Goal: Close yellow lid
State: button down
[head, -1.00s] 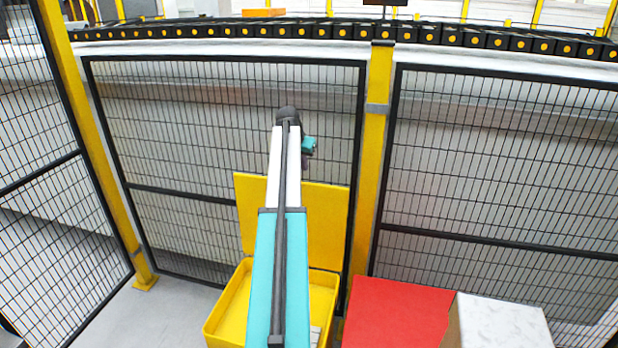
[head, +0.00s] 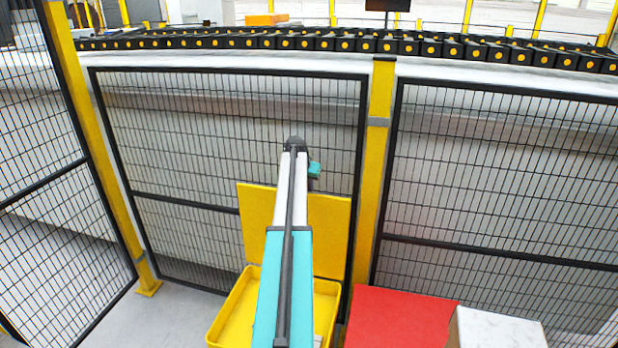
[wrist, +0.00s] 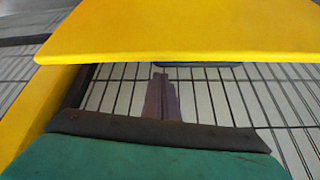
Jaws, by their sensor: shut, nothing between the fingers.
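The yellow lid (head: 325,230) stands upright and open at the back of the yellow box (head: 228,312). My arm crosses in front and hides part of both. In the wrist view the lid (wrist: 190,32) spans the top as a broad yellow panel. My gripper (wrist: 160,80) is shut and empty, its narrow fingertips just below the lid's edge in that picture. I cannot tell if they touch the lid. In the head view the fingers are hidden behind my arm.
A mesh fence (head: 230,130) with yellow posts (head: 374,165) stands close behind the lid. A red box (head: 400,318) and a white marbled block (head: 497,330) stand to the right. Bare floor (head: 185,305) shows at left.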

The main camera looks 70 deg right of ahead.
jog(key=shift+p+x, duration=0.45)
jog(key=shift+x, duration=0.85)
